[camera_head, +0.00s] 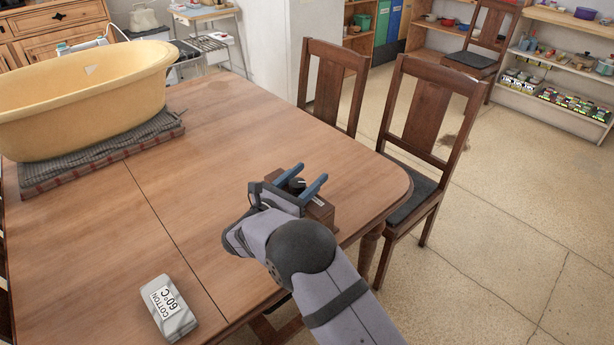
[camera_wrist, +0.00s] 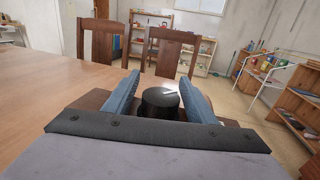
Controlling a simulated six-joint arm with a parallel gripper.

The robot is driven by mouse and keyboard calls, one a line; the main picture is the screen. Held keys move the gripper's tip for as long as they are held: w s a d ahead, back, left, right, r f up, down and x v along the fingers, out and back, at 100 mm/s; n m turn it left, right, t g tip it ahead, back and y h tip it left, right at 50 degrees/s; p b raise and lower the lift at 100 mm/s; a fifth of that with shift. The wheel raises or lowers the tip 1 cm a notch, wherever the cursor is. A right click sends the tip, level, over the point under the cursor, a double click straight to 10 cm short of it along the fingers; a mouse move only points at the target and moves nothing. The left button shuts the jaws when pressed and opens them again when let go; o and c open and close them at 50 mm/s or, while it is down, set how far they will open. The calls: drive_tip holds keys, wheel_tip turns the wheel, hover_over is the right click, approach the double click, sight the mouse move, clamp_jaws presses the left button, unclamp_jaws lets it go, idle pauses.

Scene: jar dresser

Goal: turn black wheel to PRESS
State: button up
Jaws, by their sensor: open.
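In the head view my gripper (camera_head: 301,184) is open around the wheel (camera_head: 296,185), over a brown wooden box (camera_head: 320,211) at the table's right end. The arm and fingers hide much of the box. I cannot see a PRESS mark in either view.
The wooden table (camera_head: 210,130) is clear around the box. A yellow tub (camera_head: 85,95) stands on folded cloth at the far left. A grey pack labelled COTTON 60°C (camera_head: 170,308) lies at the front. Two chairs (camera_head: 430,110) stand close at the right end.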

drive_tip(key=shift+c, duration=0.2)
drive_tip(key=c, duration=1)
drive_tip(key=shift+f, duration=0.1)
drive_tip(key=shift+s+d+m+g+h+b, duration=0.15)
drive_tip(key=shift+d+m+g+h+b, duration=0.05)
drive_tip(key=shift+m+g+h+b, duration=0.55)
drive_tip(key=shift+s+d+m+g+h+b, duration=0.2)
drive_tip(key=shift+m+g+h+b, duration=0.3)
drive_tip(key=shift+m+g+h, duration=0.3)
drive_tip(key=shift+s+d+m+g+h+b, duration=0.2)
drive_tip(key=shift+m+g+h+b, duration=0.5)
drive_tip(key=shift+h, duration=0.25)
drive_tip(key=o, duration=1)
drive_tip(key=shift+o, duration=0.2)
drive_tip(key=shift+s, duration=0.1)
